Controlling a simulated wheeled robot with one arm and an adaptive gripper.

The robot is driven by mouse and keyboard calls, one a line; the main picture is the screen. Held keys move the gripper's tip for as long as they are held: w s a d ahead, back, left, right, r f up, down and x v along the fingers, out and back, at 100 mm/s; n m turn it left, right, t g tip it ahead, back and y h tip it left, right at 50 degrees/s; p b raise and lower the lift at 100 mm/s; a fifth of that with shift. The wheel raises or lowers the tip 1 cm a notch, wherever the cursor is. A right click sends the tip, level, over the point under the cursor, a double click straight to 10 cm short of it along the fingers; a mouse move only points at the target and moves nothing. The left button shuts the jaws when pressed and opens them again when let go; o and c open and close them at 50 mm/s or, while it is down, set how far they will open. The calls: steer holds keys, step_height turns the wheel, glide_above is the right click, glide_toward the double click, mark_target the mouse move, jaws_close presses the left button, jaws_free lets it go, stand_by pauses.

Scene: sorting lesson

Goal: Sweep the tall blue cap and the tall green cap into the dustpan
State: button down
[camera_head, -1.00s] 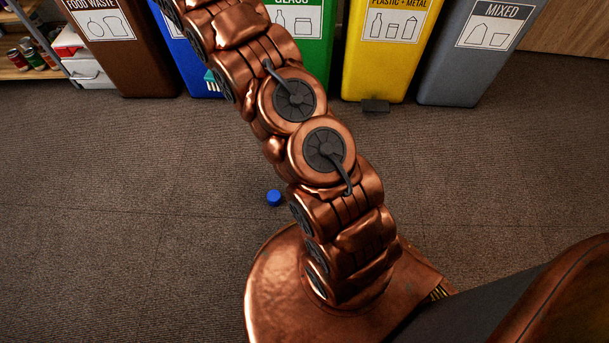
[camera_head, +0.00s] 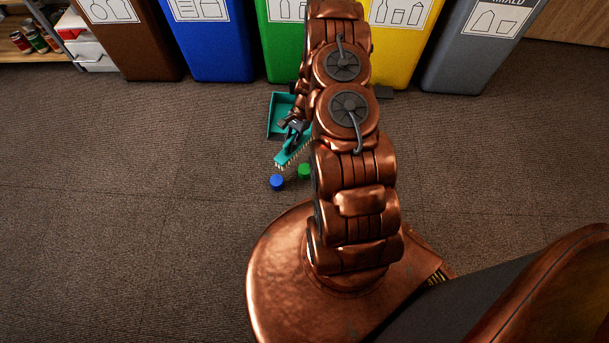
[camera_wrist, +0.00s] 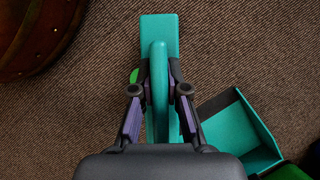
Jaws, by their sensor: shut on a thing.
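My gripper (camera_head: 294,126) is shut on the teal hand brush (camera_head: 290,157), held low with bristles toward the floor. The wrist view shows my gripper (camera_wrist: 159,92) with a finger on each side of the brush handle (camera_wrist: 160,75). The blue cap (camera_head: 277,182) stands on the floor just in front of the bristles. The green cap (camera_head: 304,172) stands to its right, close to the brush and my arm; a sliver of it (camera_wrist: 133,76) shows left of the brush in the wrist view. The teal dustpan (camera_head: 276,117) lies behind the brush, partly covered by my gripper; it also shows in the wrist view (camera_wrist: 235,122).
Brown, blue (camera_head: 208,45), green (camera_head: 285,50), yellow (camera_head: 393,60) and grey (camera_head: 465,60) bins line the back. A shelf with cans (camera_head: 25,40) stands at the far left. The carpet (camera_head: 130,210) left and right of my base is clear.

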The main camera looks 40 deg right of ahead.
mark_target(302, 169)
steer(key=shift+s+a+f+m+t, duration=1)
steer(key=shift+s+f+m+t, duration=1.2)
steer(key=shift+s+f+m, duration=1.8)
steer(key=shift+m+h, duration=0.3)
steer(key=f+b, duration=0.1)
steer(key=b, duration=0.1)
steer(key=s+f+b, duration=0.1)
steer(key=f+b, duration=0.1)
steer(key=s+f+b, duration=0.1)
steer(key=f+b, duration=0.1)
steer(key=shift+d+f, duration=0.1)
steer(key=shift+d, duration=0.05)
steer(key=shift+w+d, duration=0.65)
steer(key=shift+w, duration=0.5)
steer(key=shift+w+d, duration=0.65)
steer(key=shift+w, duration=0.45)
steer(key=shift+w+d, duration=0.65)
steer(key=shift+w, duration=0.5)
steer(key=shift+w+d+p, duration=0.5)
steer(key=shift+w+d, duration=0.05)
steer(key=shift+w, duration=0.5)
steer(key=shift+w+d+p, duration=0.55)
steer(key=shift+w+d, duration=0.05)
steer(key=shift+w, duration=0.45)
steer(key=shift+w+d+p, duration=0.5)
steer(key=shift+w+d, duration=0.05)
steer(key=shift+w, duration=0.6)
steer(key=shift+w+m+b, duration=0.1)
steer(key=shift+m+b, duration=0.2)
steer(key=shift+b, duration=0.3)
